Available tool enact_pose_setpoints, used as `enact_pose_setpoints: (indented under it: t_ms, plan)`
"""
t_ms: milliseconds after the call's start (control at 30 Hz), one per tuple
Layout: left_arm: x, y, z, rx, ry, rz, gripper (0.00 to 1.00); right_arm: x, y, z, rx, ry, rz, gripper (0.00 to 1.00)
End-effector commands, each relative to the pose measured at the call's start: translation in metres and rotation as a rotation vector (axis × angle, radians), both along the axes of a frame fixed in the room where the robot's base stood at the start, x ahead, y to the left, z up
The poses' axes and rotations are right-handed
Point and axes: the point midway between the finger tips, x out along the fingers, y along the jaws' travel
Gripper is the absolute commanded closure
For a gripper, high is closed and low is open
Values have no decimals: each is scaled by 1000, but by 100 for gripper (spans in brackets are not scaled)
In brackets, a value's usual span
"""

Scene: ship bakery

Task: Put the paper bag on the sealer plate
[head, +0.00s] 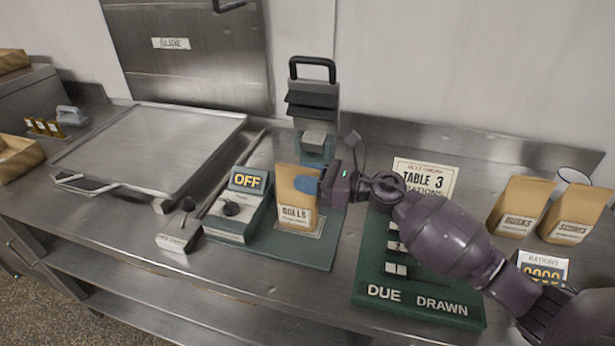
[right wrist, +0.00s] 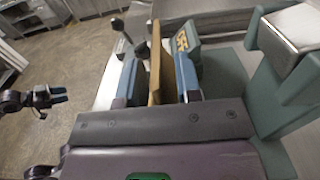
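The paper bag (head: 296,190), brown and labelled ROLLS, stands upright on the sealer plate (head: 318,229), a small grey plate on the green sealer base in the head view. My right gripper (head: 322,187) reaches in from the right at the bag's upper part. In the right wrist view the bag (right wrist: 156,62) is between the two blue-grey fingers of this gripper (right wrist: 157,82), with a gap visible on the left side, so the fingers look open. My left gripper (right wrist: 58,95) shows small at the left of the right wrist view, away from the counter; its opening is unclear.
The sealer's upright head (head: 313,100) stands behind the bag and the OFF switch box (head: 236,212) to its left. A green DUE DRAWN board (head: 420,306) lies right, under my arm. Two more bags, one labelled BUSKS (head: 522,206), stand far right.

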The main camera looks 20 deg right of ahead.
Motion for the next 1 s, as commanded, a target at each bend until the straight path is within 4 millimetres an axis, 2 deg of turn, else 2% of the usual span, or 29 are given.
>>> enact_pose_setpoints:
  t_ms: [233,700,1000]
  plan:
    - [4,-1,7,0,-10,-2,57,0,-1,5,0,0,0,68]
    - [1,-1,-15,-1,3,-3,57,-48,-71,-1,-3,3,-2,68]
    - [-4,0,-24,0,18,0,57,-65,-97,2,-1,1,-1,68]
